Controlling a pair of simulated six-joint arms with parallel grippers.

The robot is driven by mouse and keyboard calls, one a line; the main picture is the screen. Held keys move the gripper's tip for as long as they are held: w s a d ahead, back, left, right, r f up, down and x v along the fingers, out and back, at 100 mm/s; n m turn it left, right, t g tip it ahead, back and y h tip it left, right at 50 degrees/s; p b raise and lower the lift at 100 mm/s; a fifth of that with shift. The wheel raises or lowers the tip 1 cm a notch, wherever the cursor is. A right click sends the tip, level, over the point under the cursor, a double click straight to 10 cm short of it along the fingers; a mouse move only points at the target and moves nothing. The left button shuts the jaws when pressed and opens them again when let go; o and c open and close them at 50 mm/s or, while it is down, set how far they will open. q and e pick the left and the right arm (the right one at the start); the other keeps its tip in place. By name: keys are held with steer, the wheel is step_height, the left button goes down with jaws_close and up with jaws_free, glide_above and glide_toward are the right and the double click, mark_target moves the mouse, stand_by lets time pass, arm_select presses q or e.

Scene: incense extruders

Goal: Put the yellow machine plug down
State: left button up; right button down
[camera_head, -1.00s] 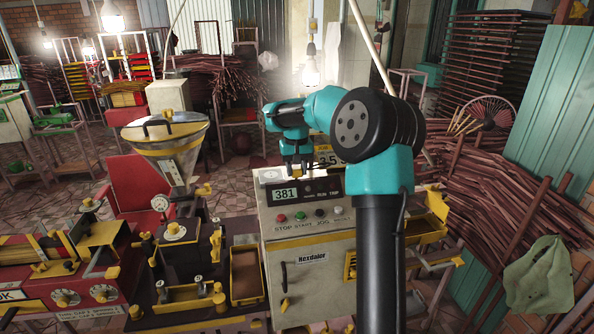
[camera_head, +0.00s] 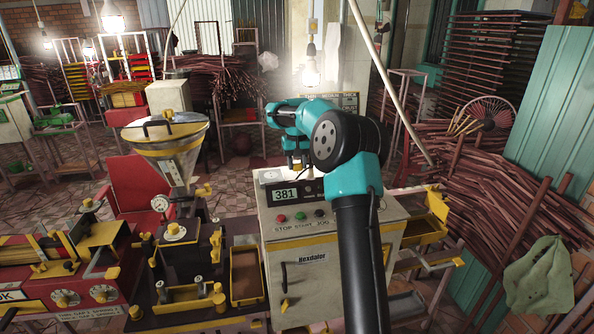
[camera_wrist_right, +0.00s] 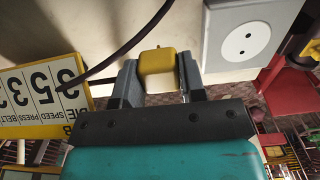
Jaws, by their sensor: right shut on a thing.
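The yellow machine plug (camera_wrist_right: 158,70) is between the fingers of my right gripper (camera_wrist_right: 160,82) in the right wrist view, with a dark cable (camera_wrist_right: 115,50) running close by. In the head view my right gripper (camera_head: 297,163) is over the top of the cream control cabinet (camera_head: 320,268), behind its display. The plug is too small to make out clearly there. Whether the plug touches that surface I cannot tell. My left gripper is out of view.
A yellow-framed number board (camera_wrist_right: 40,95) is near the gripper in the wrist view. A funnel hopper (camera_head: 165,135) and a dark machine (camera_head: 190,255) stand left of the cabinet. Yellow trays (camera_head: 425,230) are on its right. Bundles of sticks fill the far right.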

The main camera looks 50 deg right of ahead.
mark_target(297, 162)
steer(key=shift+f, duration=1.3)
steer(key=shift+f, duration=0.6)
steer(key=c, duration=0.7)
jaws_free()
step_height(297, 162, up, 13)
steer(key=shift+r, duration=0.1)
